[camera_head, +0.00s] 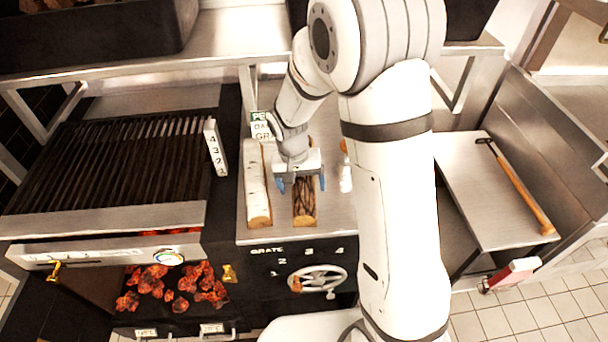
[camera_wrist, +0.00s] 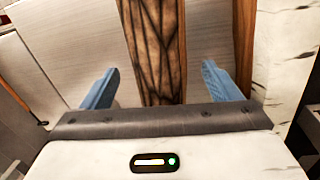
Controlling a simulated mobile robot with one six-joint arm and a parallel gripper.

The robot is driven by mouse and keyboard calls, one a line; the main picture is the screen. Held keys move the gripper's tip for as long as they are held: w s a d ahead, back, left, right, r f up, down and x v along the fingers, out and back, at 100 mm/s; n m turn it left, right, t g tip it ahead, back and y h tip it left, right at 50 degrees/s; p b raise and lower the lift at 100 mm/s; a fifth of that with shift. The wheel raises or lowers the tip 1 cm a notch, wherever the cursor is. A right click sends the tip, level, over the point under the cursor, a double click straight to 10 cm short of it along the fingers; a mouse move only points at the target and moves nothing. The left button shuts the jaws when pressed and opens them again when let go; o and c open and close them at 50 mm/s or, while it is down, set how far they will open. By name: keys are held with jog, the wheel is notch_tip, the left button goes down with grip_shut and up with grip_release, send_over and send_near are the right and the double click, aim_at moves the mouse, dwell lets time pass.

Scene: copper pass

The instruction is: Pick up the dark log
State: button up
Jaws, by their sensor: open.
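The dark log (camera_head: 304,208) lies on the steel counter, brown with black cracked bark and a pale cut end towards the front. In the wrist view the dark log (camera_wrist: 158,45) runs up the picture between the two blue fingertips. My gripper (camera_head: 301,183) is open above the log, with one finger on each side; it also shows in the wrist view (camera_wrist: 160,85). I see no finger touching the log. The log's far part is hidden under my gripper and wrist in the head view.
A white birch log (camera_head: 257,190) lies close on the left. Another pale log (camera_head: 346,178) is partly hidden behind my arm on the right. A grill grate (camera_head: 110,165) is left, above red coals (camera_head: 175,283). A handwheel (camera_head: 318,280) is on the front panel.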

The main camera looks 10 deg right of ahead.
jog(key=f, duration=0.2)
jog(key=shift+w+d+f, duration=0.15)
jog(key=shift+d+f, duration=0.1)
jog(key=shift+f, duration=0.05)
jog(key=shift+s+a+r, duration=0.1)
jog(key=shift+s+a, duration=0.15)
jog(key=shift+s, duration=0.2)
jog(key=shift+w+d+f, duration=0.2)
jog(key=shift+w+f, duration=0.1)
jog(key=shift+w, duration=0.1)
jog(key=c, duration=0.6)
jog(key=shift+s+a+r, duration=0.1)
jog(key=shift+s+r, duration=0.05)
jog(key=shift+s, duration=0.1)
jog(key=c, duration=0.4)
jog(key=shift+w, duration=0.15)
jog(key=c, duration=0.4)
jog(key=shift+c, duration=1.1)
